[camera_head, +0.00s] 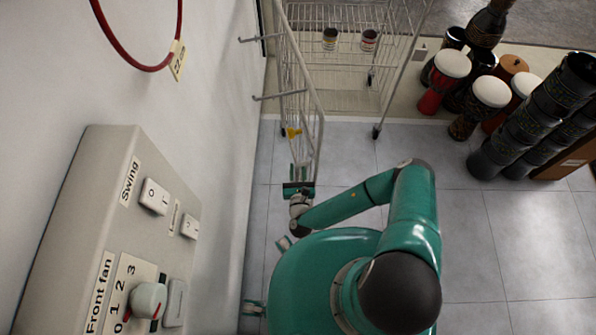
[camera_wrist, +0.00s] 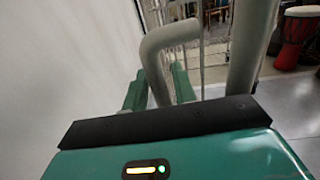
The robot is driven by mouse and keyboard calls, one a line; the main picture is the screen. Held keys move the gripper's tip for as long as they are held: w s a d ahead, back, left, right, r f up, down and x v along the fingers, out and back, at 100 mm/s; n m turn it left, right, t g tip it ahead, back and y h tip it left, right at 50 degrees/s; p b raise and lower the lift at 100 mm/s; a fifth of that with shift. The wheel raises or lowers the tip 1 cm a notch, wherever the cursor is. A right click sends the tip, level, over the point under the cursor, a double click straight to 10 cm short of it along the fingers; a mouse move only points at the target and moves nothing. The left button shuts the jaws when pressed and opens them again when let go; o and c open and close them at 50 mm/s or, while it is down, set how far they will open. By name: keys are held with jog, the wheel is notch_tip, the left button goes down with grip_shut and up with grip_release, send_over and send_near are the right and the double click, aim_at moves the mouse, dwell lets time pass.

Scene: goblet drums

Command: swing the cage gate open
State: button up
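The wire cage (camera_head: 340,60) stands at the top of the head view, against the wall side. Its gate (camera_head: 300,75), a wire panel with a grey tube frame, points toward me. My gripper (camera_head: 297,173) is at the near end of the gate. In the wrist view a bent grey tube handle (camera_wrist: 158,75) runs down between the two green fingers of my gripper (camera_wrist: 160,82). The fingers lie close on both sides of it, with no clear gap. A thicker grey post (camera_wrist: 252,45) of the gate stands to the right. The fingertips are partly hidden by the tube.
Two cans (camera_head: 330,39) sit in the cage. Several goblet drums (camera_head: 490,92) and dark stacked drums (camera_head: 530,125) stand at right. A switch panel (camera_head: 110,230) and red hoop (camera_head: 150,66) are on the left wall. The tiled floor (camera_head: 510,220) at right is clear.

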jog(key=shift+o, duration=0.2)
jog(key=shift+s+f, duration=0.1)
jog(key=shift+s, duration=0.1)
jog(key=s, duration=0.6)
jog(key=shift+a, duration=0.15)
jog(key=shift+s, duration=0.6)
